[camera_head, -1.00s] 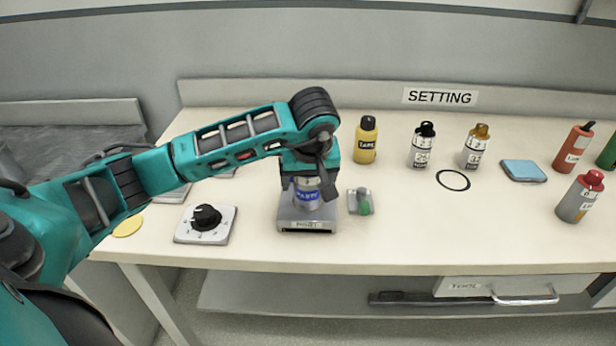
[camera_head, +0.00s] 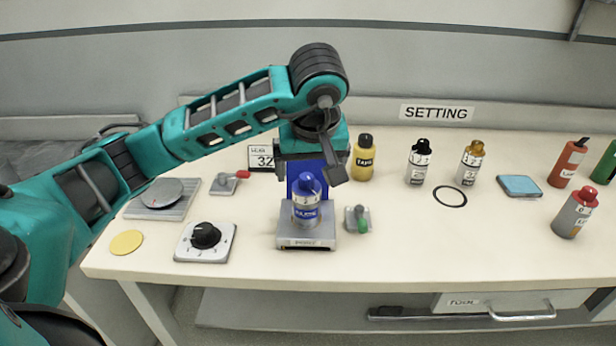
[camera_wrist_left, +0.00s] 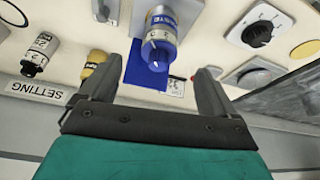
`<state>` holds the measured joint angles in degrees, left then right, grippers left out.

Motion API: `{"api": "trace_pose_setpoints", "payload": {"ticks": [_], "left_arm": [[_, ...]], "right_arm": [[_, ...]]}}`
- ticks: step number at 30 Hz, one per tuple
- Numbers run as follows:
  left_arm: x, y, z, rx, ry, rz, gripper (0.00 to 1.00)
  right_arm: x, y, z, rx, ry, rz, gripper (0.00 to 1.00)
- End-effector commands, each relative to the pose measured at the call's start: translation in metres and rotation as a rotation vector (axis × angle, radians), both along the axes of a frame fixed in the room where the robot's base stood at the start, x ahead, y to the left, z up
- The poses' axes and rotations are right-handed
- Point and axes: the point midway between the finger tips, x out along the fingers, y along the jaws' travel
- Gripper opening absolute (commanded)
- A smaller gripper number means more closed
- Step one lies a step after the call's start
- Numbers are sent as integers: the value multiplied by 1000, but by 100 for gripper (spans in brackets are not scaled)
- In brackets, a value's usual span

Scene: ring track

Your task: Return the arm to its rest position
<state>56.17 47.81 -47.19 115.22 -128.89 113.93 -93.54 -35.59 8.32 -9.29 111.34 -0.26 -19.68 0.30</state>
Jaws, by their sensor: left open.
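My left arm reaches in from the left in the head view, with its left gripper (camera_head: 330,165) raised above and behind a blue-capped bottle (camera_head: 306,205). The bottle stands upright on a grey square base (camera_head: 306,240) at the front of the table. In the left wrist view the two fingers (camera_wrist_left: 155,95) are spread apart with nothing held between them. The blue-capped bottle (camera_wrist_left: 160,40) shows beyond the fingertips, apart from them. My right gripper does not show.
A dial box (camera_head: 206,242), a round plate device (camera_head: 162,198) and a green-knob switch (camera_head: 358,219) stand nearby. A yellow bottle (camera_head: 364,158) is close to the gripper's right. Several more bottles, a black ring (camera_head: 450,197) and a blue pad (camera_head: 519,186) are farther right.

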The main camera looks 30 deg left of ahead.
Motion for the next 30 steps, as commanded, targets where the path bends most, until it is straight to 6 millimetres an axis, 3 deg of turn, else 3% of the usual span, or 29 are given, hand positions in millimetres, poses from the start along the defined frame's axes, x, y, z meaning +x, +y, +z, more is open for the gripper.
{"api": "trace_pose_setpoints", "payload": {"ticks": [5,22,26,30], "left_arm": [[-4,-3,11,1,0,0,90],[-4,-7,9,-15,3,-5,90],[-8,-42,-7,-164,9,-46,90],[-27,-123,-26,-537,53,-89,90]], "right_arm": [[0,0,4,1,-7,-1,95],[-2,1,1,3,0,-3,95],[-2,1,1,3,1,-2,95],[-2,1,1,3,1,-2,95]]}}
